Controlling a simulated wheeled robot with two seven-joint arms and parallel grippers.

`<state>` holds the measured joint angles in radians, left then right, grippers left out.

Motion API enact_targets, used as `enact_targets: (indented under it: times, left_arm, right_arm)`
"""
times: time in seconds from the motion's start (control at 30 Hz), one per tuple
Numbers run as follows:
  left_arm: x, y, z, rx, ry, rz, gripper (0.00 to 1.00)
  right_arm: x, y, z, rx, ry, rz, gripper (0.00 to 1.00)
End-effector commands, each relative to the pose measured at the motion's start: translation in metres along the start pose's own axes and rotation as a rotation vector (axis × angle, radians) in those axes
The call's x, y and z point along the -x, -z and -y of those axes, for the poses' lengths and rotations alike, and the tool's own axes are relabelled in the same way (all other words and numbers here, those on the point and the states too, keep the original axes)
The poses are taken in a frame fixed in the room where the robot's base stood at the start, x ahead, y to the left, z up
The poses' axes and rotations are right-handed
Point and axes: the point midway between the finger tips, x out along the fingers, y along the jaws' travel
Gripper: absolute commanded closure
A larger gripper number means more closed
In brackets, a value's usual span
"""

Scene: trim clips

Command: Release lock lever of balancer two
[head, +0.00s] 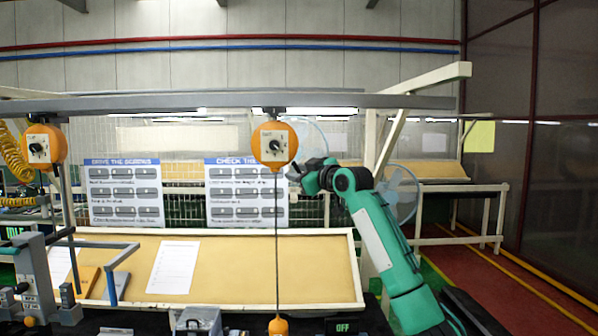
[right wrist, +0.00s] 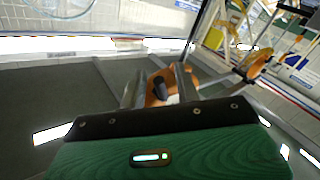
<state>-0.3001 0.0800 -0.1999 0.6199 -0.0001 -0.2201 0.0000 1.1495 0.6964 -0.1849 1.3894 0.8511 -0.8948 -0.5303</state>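An orange balancer (head: 274,145) hangs from the grey overhead rail at centre, with a pale square plate and a dark lever knob on its face. A second orange balancer (head: 42,147) hangs at the far left with a similar plate. I cannot read which is number two. My right gripper (head: 300,172) is just right of and slightly below the centre balancer. In the right wrist view, its two fingers (right wrist: 162,90) are apart, with the dark lever (right wrist: 160,88) and orange body showing between and beyond them. Contact cannot be told. My left gripper is out of view.
A cable runs down from the centre balancer to an orange end piece (head: 278,326). The grey rail (head: 380,101) crosses above. A tan slanted board (head: 310,270) with papers stands below, sign boards (head: 246,192) behind. Grey equipment (head: 36,275) stands at the left.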

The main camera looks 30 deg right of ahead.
Motion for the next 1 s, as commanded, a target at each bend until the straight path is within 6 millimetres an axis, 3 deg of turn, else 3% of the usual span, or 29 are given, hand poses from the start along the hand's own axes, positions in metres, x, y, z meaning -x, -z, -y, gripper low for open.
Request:
enact_targets:
  times: [0.1,0.27,0.47,0.8,1.0]
  left_arm:
    - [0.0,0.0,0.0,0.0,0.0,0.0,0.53]
    - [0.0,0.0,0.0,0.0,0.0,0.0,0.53]
    - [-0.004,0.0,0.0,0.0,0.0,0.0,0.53]
    - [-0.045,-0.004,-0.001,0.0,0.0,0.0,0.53]
    - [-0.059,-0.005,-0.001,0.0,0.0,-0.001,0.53]
  right_arm:
    - [0.0,0.0,0.0,0.0,0.0,0.0,0.72]
    - [0.0,0.0,0.0,0.0,0.0,0.0,1.0]
    - [0.0,-0.001,0.001,-0.01,-0.003,-0.007,1.0]
    - [-0.004,-0.005,0.01,-0.226,-0.079,-0.163,1.0]
    - [-0.006,-0.001,0.011,-0.342,-0.12,-0.245,1.0]
